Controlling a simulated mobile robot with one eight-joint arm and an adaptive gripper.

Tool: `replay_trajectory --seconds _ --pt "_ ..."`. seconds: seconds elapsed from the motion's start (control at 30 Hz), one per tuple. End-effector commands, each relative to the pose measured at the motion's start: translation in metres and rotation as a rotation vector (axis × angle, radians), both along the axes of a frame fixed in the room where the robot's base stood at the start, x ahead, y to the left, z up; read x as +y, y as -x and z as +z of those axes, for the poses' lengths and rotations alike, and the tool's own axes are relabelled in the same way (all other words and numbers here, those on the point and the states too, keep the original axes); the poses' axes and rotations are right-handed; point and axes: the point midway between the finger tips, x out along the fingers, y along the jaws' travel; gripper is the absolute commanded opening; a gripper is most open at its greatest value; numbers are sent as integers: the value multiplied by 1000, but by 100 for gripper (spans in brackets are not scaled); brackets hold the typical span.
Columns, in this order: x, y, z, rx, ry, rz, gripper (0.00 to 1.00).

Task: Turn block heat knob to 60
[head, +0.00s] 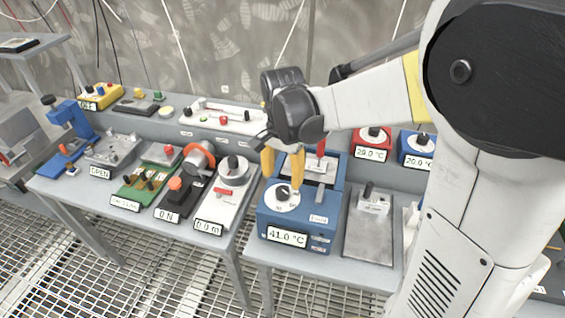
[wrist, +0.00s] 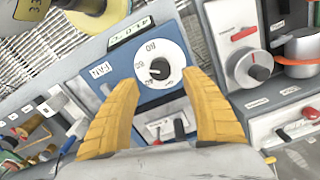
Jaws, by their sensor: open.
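The block heater (head: 312,222) is a blue box with a display reading 41.0 °C, on the near bench in the head view. Its knob (head: 283,194) is black on a white round dial. In the wrist view the knob (wrist: 158,69) sits on the white dial between and beyond my fingertips, with 60 and 80 among the dial marks. My gripper (head: 283,172) has yellow fingers, open and empty, pointing down just above the dial. The fingers also show in the wrist view (wrist: 160,88), one on each side of the dial. I cannot tell whether they touch anything.
A white device with a dial (head: 234,172) stands left of the heater. A grey plate with a lever (head: 368,226) lies to the right. Red (head: 372,142) and blue (head: 415,148) units with 20-something readouts stand behind. The benches are crowded.

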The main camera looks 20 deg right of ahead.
Motion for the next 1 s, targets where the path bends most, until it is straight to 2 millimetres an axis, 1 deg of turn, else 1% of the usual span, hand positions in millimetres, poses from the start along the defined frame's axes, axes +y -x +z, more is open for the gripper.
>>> replay_trajectory --seconds 0.03,0.1,0.2,0.3,0.47,0.87,0.93,1.0 --pt "0 0 12 0 0 0 55" --pt "0 0 27 0 0 0 55" --pt "0 0 43 0 0 0 55" --pt "0 0 54 0 0 0 55" --pt "0 0 61 0 0 0 55" --pt "0 1 61 -2 0 3 55" --pt "0 4 63 -16 0 22 55" --pt "0 12 66 -47 1 67 55"
